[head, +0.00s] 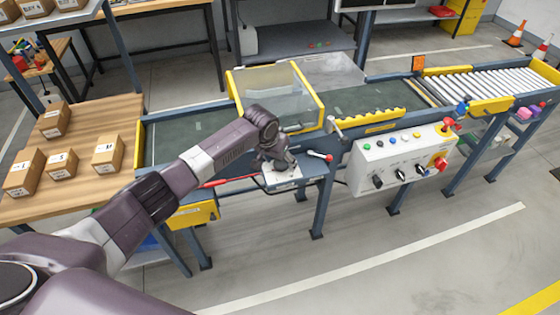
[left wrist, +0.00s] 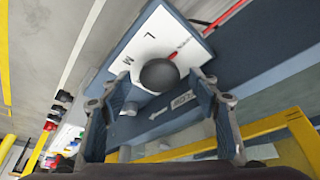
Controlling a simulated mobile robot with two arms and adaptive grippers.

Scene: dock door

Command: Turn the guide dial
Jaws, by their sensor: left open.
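The guide dial shows in the left wrist view as a dark round knob (left wrist: 158,75) with a red pointer mark, on a white plate (left wrist: 150,36) lettered L and M. In the head view the plate (head: 284,178) is on the near side of the conveyor, and my left gripper (head: 276,164) is over it, hiding most of the knob. In the left wrist view my left gripper (left wrist: 163,84) is open, its fingers on either side of the knob. I cannot tell whether either finger touches it. My right gripper is not in view.
A white control box (head: 402,160) with buttons and knobs hangs farther right. A clear yellow-framed guard (head: 280,95) stands over the belt behind my gripper. Cartons (head: 62,164) sit on the wooden table (head: 95,112) at left.

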